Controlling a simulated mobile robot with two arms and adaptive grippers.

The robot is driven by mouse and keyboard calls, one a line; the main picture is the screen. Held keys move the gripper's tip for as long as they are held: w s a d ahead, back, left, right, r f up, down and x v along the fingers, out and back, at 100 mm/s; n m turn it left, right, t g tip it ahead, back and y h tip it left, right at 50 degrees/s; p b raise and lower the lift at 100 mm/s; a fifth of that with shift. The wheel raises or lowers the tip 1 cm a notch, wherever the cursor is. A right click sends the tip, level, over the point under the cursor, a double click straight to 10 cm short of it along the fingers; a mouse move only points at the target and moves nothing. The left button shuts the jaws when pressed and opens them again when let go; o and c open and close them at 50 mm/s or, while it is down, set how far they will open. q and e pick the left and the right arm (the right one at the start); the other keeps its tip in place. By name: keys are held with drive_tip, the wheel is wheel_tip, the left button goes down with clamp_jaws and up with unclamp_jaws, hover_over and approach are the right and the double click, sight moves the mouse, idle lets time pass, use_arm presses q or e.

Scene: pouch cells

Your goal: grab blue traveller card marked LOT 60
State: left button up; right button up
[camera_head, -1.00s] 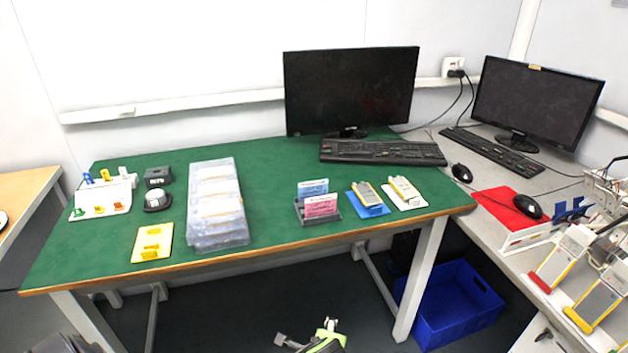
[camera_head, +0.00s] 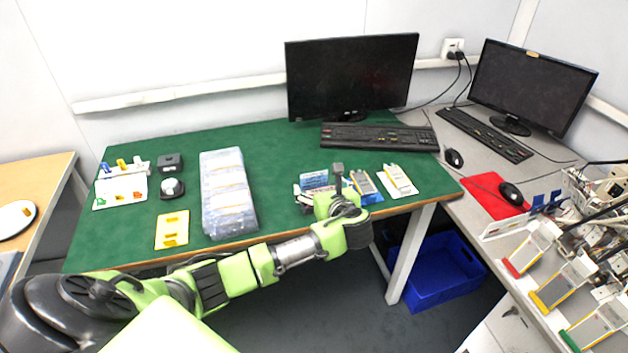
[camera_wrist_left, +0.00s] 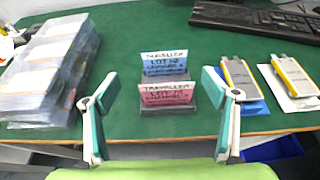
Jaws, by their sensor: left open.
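The blue traveller card (camera_wrist_left: 165,62) stands upright at the back of a dark holder (camera_wrist_left: 168,111) in the left wrist view. Its heading reads TRAVELLER; the lot line is blurred but looks like LOT 60. In the head view the blue card (camera_head: 314,179) shows just left of my left gripper (camera_head: 338,180), which partly hides the holder. In the left wrist view my left gripper (camera_wrist_left: 160,76) is open and empty, its fingers apart on either side of the cards. My right gripper is out of view.
Right of the holder, a pouch cell lies on a blue mat (camera_wrist_left: 253,107) and another on a white mat (camera_head: 399,180). Clear plastic trays (camera_head: 229,195) lie left. A keyboard (camera_head: 380,137) and monitor (camera_head: 352,78) stand behind. Green table is bare between trays and holder.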

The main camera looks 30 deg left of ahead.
sight(314, 175)
use_arm(q)
drive_tip(key=shift+w+d+x, duration=0.1)
drive_tip(key=shift+w+x, duration=0.1)
drive_tip(key=shift+x, duration=1.65)
drive_tip(key=shift+w+d+x, duration=0.15)
drive_tip(key=shift+x, duration=1.7)
drive_tip(key=shift+r, duration=0.15)
drive_tip(key=c, duration=0.9)
